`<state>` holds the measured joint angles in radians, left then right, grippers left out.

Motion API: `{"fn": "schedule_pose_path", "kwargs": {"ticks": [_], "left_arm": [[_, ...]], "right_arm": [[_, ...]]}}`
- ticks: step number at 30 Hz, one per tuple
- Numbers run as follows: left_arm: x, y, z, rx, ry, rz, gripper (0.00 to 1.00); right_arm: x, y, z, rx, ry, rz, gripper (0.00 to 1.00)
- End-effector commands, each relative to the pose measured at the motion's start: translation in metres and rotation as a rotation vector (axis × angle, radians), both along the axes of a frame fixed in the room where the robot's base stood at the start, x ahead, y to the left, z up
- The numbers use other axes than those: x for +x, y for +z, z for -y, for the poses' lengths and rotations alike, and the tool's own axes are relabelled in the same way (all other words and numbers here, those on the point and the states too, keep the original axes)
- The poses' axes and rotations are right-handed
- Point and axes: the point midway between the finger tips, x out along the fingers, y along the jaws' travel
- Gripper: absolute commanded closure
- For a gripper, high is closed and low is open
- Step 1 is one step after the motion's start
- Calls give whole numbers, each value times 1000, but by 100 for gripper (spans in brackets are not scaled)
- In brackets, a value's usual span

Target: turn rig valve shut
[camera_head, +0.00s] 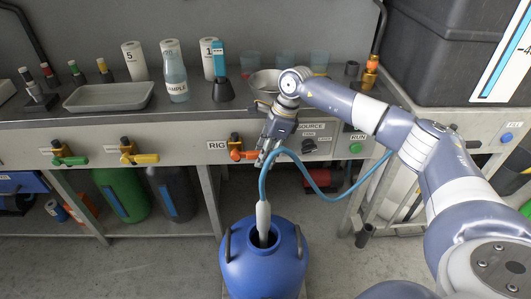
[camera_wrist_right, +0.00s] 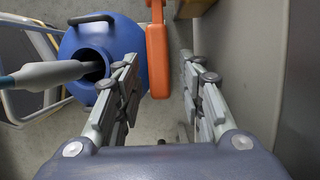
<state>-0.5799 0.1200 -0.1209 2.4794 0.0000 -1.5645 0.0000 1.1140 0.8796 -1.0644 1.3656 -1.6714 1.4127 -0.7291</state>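The rig valve (camera_head: 237,154) sits on the bench front beside the RIG label, with its orange handle pointing right, roughly along the bench front. My right gripper (camera_head: 265,158) is just right of the handle's end, pointing down. In the right wrist view my right gripper (camera_wrist_right: 160,108) is open and empty. The orange handle (camera_wrist_right: 158,55) shows there beyond and between the two fingers, closer to the left one; I cannot tell whether they touch. My left gripper is not in view.
A blue drum (camera_head: 262,262) stands below, with the white nozzle (camera_head: 263,220) of a blue hose in its mouth. The hose arcs close by my right gripper. Green (camera_head: 67,160) and yellow (camera_head: 140,159) valve handles are further left. Bottles and a tray (camera_head: 108,97) stand on the bench.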

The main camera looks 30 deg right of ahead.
Motion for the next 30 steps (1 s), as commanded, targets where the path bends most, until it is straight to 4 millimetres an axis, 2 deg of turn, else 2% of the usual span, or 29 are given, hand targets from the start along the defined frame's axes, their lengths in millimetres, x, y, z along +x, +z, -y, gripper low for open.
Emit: {"fn": "schedule_pose_path", "kwargs": {"ticks": [7,11,24,30], "left_arm": [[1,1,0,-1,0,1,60],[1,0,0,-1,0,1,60],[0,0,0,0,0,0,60],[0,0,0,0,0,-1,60]], "right_arm": [[0,1,1,-1,0,0,63],[-1,11,4,-2,-1,1,63],[-12,93,27,-1,-2,2,63],[-15,112,33,0,0,0,63]]}}
